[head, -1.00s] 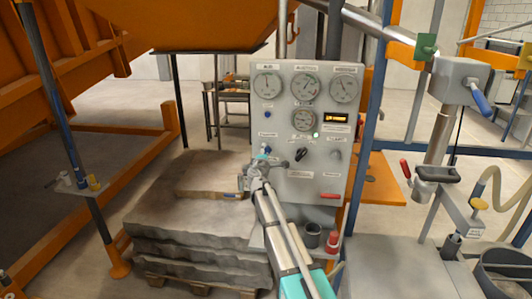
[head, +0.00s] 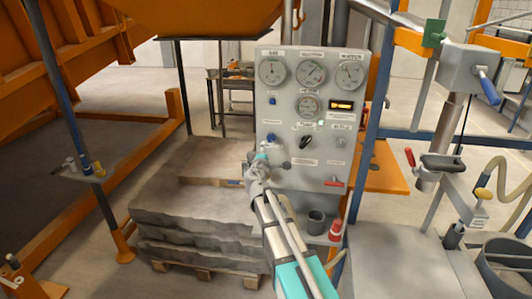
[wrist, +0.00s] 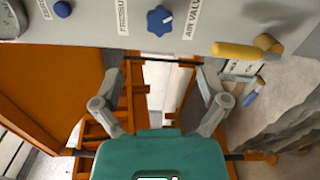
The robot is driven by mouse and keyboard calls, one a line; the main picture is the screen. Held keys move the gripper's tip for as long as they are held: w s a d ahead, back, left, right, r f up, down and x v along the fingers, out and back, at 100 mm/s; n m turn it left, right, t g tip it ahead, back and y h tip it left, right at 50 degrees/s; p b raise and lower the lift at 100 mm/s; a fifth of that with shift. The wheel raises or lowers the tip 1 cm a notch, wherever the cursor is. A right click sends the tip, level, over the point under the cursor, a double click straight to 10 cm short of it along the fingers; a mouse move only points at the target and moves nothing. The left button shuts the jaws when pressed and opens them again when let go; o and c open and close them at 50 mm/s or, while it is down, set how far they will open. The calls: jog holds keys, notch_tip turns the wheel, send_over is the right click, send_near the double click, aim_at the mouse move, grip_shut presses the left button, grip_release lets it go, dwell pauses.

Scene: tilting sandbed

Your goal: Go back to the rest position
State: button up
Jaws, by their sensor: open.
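My gripper (head: 262,160) is in front of the lower left of the grey gauge panel (head: 284,205) in the head view. In the wrist view my gripper (wrist: 158,62) has its two fingers spread apart, with nothing between them. The panel (wrist: 200,15) crosses the top of the wrist view, with a blue star knob (wrist: 160,20) and a yellow handle (wrist: 245,49) near its lower edge. The fingertips look close to that edge; I cannot tell whether they touch it.
Stacked grey sacks on a pallet (head: 205,272) stand left of my arm. A red bottle (head: 335,230) and a dark cup (head: 316,222) are below the panel. A blue post (head: 372,130) and a grey bench (head: 400,265) are to the right.

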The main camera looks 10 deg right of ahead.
jog(key=s+d+f+m+g+h+b, duration=0.1)
jog(key=s+d+f+m+g, duration=0.45)
jog(key=s+f, duration=0.2)
jog(key=s+d+f+m+g+h, duration=0.1)
jog(key=s+d+f+m+g, duration=0.5)
jog(key=s, duration=0.3)
jog(key=s+a+f+m+g+y, duration=0.2)
jog(key=s+a+f+y, duration=0.1)
jog(key=s, duration=0.6)
jog(key=s+a+f+m+g+y+b, duration=0.1)
jog(key=s+a+f+m+g+y, duration=0.1)
jog(key=s, duration=0.7)
notch_tip(320, 180, down, 2)
jog(key=a+g+y, duration=0.1)
jog(key=a+y, duration=0.1)
jog(key=shift+a+f+m+g+y, duration=0.25)
jog(key=shift+a+m+g+y, duration=0.05)
jog(key=shift+a+m+g, duration=0.1)
